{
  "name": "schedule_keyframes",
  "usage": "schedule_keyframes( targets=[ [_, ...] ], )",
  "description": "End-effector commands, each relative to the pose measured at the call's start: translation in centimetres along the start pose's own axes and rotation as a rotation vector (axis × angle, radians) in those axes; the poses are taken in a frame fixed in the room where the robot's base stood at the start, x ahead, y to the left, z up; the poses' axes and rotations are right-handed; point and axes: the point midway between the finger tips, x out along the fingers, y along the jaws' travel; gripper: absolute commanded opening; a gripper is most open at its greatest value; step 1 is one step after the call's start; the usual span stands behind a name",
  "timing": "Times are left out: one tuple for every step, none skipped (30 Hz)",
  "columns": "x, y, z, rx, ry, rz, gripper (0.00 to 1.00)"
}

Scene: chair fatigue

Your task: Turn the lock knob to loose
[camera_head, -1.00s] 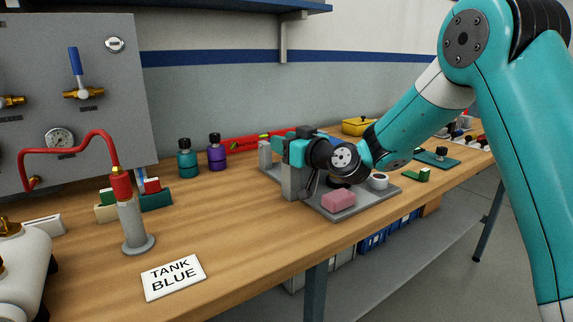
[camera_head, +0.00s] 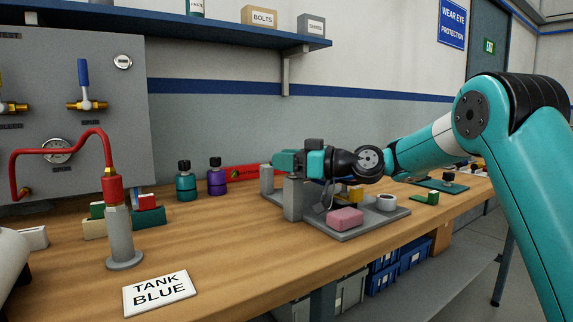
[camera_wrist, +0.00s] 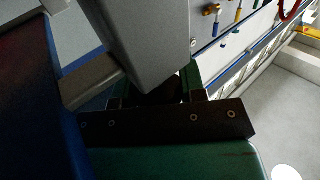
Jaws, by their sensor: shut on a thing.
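A fixture with a grey base plate (camera_head: 365,229) and an upright grey post (camera_head: 293,199) stands on the bench. My gripper (camera_head: 283,162) is at the top of that post, with my wrist reaching in from the right. In the wrist view, a large grey block (camera_wrist: 140,45) of the fixture rises in front of my fingers. My gripper (camera_wrist: 158,92) is shut on a dark part, the lock knob, at the foot of this block. The knob is mostly hidden, and its setting cannot be read.
A pink block (camera_head: 345,218), a white ring-shaped piece (camera_head: 386,202) and a yellow piece (camera_head: 355,194) are on the plate under my wrist. Teal (camera_head: 186,184) and purple (camera_head: 216,178) bottles stand left of the fixture. The front left of the bench is open around the TANK BLUE card (camera_head: 159,292).

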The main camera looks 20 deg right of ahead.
Motion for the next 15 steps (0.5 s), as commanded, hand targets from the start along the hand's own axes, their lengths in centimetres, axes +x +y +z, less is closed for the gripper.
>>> schedule_keyframes(
  targets=[
    [0.00,0.03,0.00,0.000,0.000,-0.004,0.14],
    [0.01,0.02,-0.01,0.001,0.001,-0.005,0.14],
    [0.01,0.02,-0.03,0.001,0.001,-0.007,0.14],
    [0.01,0.02,-0.04,0.001,0.001,-0.008,0.14],
    [0.01,0.01,-0.04,0.001,0.001,-0.008,0.14],
    [0.02,0.01,-0.05,0.001,0.001,-0.008,0.14],
    [0.02,0.01,-0.06,0.001,0.001,-0.008,0.14],
    [0.02,0.01,-0.06,0.001,0.001,-0.008,0.14],
    [0.02,0.01,-0.06,0.001,0.001,-0.008,0.14],
    [0.02,0.01,-0.07,0.001,0.002,-0.007,0.14],
    [0.02,0.01,-0.07,0.001,0.002,-0.007,0.14],
    [0.02,0.01,-0.07,0.001,0.002,-0.007,0.14],
    [0.02,0.01,-0.07,0.001,0.002,-0.007,0.14],
    [0.02,0.01,-0.07,0.001,0.002,-0.007,0.44],
    [0.03,0.01,-0.07,0.001,0.002,-0.007,0.54]
  ],
)
